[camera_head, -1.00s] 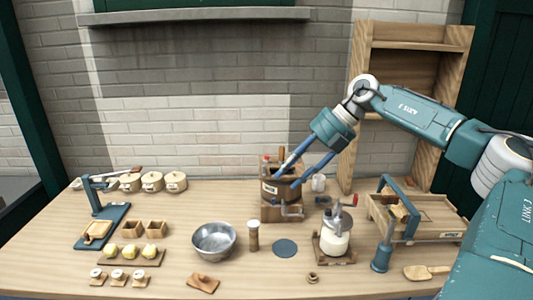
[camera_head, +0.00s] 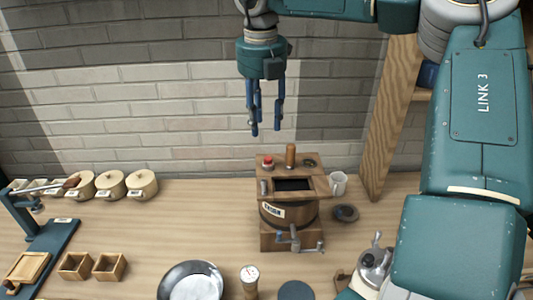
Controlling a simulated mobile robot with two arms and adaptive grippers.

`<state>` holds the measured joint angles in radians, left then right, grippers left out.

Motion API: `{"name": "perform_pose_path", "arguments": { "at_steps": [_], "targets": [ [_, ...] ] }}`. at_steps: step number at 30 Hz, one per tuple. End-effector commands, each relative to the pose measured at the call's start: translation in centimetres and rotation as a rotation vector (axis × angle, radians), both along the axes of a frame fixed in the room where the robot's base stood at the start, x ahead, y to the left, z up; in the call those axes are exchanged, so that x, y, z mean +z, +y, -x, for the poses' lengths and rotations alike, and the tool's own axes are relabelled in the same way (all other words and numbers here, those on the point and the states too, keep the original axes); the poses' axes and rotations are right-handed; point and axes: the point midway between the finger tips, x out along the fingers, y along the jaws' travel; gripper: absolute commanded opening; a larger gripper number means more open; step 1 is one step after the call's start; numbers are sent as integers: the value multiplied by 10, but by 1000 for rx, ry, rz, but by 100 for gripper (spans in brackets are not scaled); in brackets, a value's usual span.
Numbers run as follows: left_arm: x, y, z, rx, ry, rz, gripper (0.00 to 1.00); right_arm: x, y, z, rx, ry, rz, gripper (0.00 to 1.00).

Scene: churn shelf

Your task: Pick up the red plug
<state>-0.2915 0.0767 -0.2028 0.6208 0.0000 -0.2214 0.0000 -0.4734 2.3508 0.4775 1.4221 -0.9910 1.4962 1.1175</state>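The red plug (camera_head: 268,161) is a small red-topped piece on the left of the top of a wooden churn (camera_head: 289,213). A brown wooden peg (camera_head: 291,155) stands upright to its right, and a dark round spot (camera_head: 310,163) is further right. My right gripper (camera_head: 265,129) points down above the churn, in front of the brick wall. Its blue fingers are apart with nothing between them, and the tips are above the red plug in the picture, clear of it. My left gripper is out of view.
A white cup (camera_head: 338,184) and a dark round piece (camera_head: 345,213) stand right of the churn. A crank (camera_head: 296,241) sticks out at its front. Lidded pots (camera_head: 142,185) stand at left, a metal bowl (camera_head: 191,283) in front. A wooden shelf (camera_head: 391,115) rises at right.

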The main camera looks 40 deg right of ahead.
Motion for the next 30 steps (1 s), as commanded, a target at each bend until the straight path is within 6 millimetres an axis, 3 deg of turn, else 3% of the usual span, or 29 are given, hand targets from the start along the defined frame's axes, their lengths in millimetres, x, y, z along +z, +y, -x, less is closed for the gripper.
{"name": "perform_pose_path", "arguments": {
  "at_steps": [3,7,14,19,24,30],
  "targets": [
    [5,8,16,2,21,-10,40,-18,-1,0,1,6,-1,38],
    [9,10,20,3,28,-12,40,-38,-3,-1,1,6,-1,38],
    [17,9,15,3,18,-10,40,-55,-5,0,1,4,-2,38],
    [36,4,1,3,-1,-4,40,-78,-8,7,1,7,-5,38],
    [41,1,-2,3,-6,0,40,-99,-11,4,-1,3,0,38],
    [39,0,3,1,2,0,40,-103,-11,3,-1,0,0,38]
  ]
}}
